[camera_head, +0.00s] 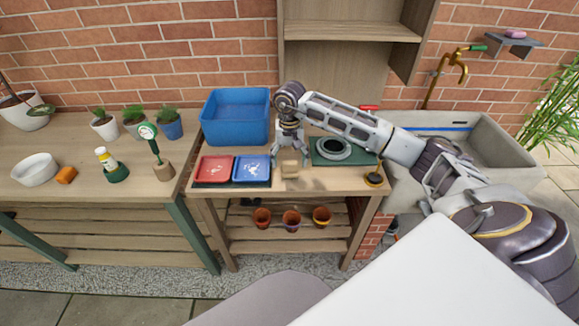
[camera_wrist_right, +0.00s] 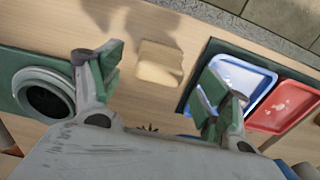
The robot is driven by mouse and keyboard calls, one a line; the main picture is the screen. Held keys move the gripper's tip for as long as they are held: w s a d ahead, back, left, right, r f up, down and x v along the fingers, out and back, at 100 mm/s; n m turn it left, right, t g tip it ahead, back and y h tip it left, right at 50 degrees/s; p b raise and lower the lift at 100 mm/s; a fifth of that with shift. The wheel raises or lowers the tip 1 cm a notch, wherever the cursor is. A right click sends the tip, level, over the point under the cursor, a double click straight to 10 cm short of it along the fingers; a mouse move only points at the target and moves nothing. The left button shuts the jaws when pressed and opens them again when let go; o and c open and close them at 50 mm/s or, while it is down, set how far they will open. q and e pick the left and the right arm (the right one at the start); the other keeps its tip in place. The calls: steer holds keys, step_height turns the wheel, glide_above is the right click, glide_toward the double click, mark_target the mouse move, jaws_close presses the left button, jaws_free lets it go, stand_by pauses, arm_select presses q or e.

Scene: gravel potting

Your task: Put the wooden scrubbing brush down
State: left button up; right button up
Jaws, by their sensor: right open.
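The wooden scrubbing brush appears as a small pale wooden block (camera_head: 290,168) on the potting table, just right of the blue tray. It also shows in the right wrist view (camera_wrist_right: 160,64), lying on the tabletop beyond the fingertips. My right gripper (camera_head: 290,148) points down over the block. In the right wrist view its green-padded fingers (camera_wrist_right: 160,92) are spread wide, with nothing between them, apart from the block. Its bristles cannot be made out. My left gripper is not in view.
A red tray (camera_head: 214,170) and a blue tray (camera_head: 252,169) lie left of the block. A green mat with a grey ring (camera_head: 334,149) lies right. A blue bin (camera_head: 236,115) stands behind. Terracotta pots (camera_head: 291,220) sit on the shelf below. Bare tabletop lies in front of the block.

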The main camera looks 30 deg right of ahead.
mark_target(290, 162)
steer(key=shift+r, duration=3.35)
steer(key=shift+f, duration=0.1)
